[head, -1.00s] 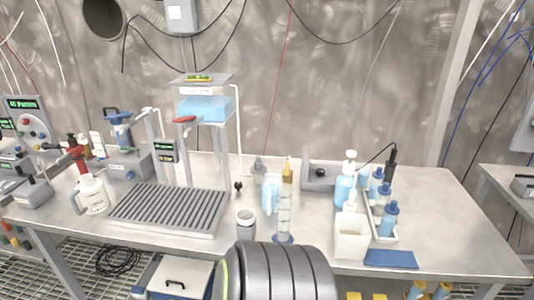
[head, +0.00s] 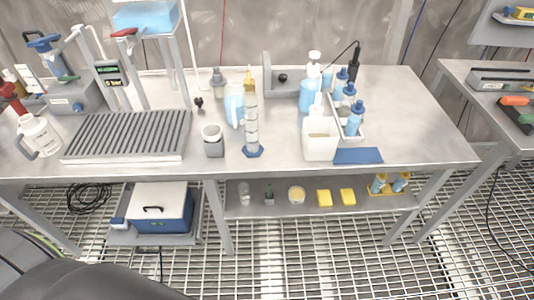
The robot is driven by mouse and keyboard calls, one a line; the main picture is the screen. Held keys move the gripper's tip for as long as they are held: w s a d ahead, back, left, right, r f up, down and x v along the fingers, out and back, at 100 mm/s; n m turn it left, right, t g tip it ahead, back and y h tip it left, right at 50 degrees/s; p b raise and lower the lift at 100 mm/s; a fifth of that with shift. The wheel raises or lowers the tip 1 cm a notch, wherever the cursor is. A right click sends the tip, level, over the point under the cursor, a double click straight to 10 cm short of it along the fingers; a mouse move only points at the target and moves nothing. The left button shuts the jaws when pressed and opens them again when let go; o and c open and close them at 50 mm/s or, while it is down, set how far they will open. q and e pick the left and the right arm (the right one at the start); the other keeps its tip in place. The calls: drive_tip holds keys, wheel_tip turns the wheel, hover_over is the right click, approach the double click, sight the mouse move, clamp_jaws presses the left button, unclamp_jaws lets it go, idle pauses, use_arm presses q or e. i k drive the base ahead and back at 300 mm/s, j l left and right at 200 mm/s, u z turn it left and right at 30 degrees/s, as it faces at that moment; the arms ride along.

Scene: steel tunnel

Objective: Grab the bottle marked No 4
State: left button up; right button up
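Several blue-capped bottles stand in a white rack (head: 361,135) on the right part of the steel table. The front one (head: 354,122) is nearest the table's front edge, with others (head: 340,83) behind it. Two more blue-capped bottles, a left one (head: 378,184) and a right one (head: 400,183), stand in a yellow holder on the lower shelf. No number is readable on any bottle, so I cannot tell which is No 4. Neither of my grippers is in view.
A gap separates this table from the right table (head: 500,75). Grating floor (head: 330,260) is clear in front.

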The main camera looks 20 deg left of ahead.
sight(244, 188)
drive_tip(key=u, duration=0.85)
